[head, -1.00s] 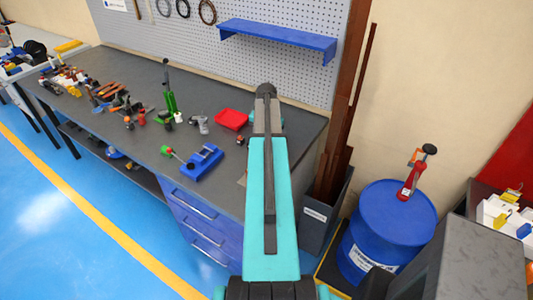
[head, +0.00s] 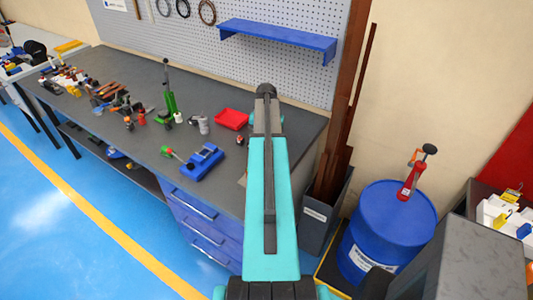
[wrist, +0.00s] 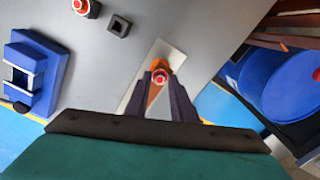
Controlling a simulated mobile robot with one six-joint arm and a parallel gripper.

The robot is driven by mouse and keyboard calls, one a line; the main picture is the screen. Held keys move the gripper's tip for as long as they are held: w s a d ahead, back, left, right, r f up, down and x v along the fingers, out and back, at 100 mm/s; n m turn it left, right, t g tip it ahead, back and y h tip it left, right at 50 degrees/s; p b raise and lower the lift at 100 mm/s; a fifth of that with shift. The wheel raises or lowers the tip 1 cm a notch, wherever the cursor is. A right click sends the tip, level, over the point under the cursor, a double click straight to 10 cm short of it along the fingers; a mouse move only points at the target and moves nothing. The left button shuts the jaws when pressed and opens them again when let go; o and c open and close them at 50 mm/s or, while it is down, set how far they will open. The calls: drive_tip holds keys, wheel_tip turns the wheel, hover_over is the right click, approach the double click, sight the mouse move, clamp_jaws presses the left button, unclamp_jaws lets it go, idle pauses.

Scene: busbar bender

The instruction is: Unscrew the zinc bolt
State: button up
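In the wrist view my gripper (wrist: 160,82) points down over the bench, its two dark fingers on either side of a small round red-and-white piece (wrist: 160,77). The fingertips are very close to it. I cannot tell whether they press on it, or whether it is the zinc bolt. Orange-copper material shows around and below the round piece, above a pale flat plate (wrist: 172,54) on the bench. In the head view my teal arm hides the fingers and this spot.
The grey bench (head: 130,140) carries a blue vise-like block (head: 203,163), also in the wrist view (wrist: 45,60), a red tray (head: 231,119) and several tools. A dark square piece (wrist: 118,26) lies near the plate. A blue drum (head: 392,230) stands at the right.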

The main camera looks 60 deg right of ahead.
drive_tip(key=shift+m, duration=2.9)
drive_tip(key=shift+m, duration=2.8)
drive_tip(key=shift+m, duration=2.9)
